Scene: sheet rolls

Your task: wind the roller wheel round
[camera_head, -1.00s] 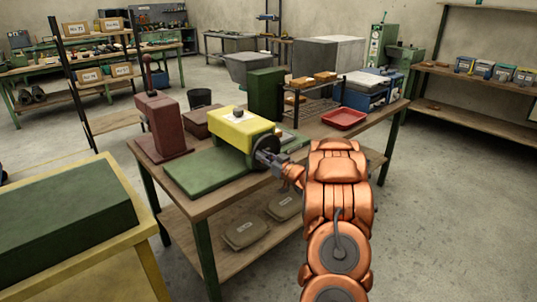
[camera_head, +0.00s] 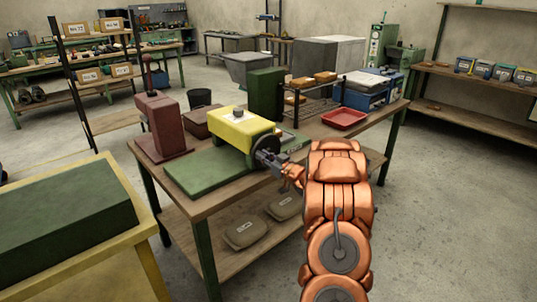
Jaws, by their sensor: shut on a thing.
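My copper-coloured arm reaches in from the lower right.
The workbench (camera_head: 220,200) also holds a red-brown press (camera_head: 162,125), a green block (camera_head: 266,95), a wire rack (camera_head: 312,98) and a red tray (camera_head: 344,118). A yellow-edged table (camera_head: 152,225) stands at the front left. The floor right of my arm is clear.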

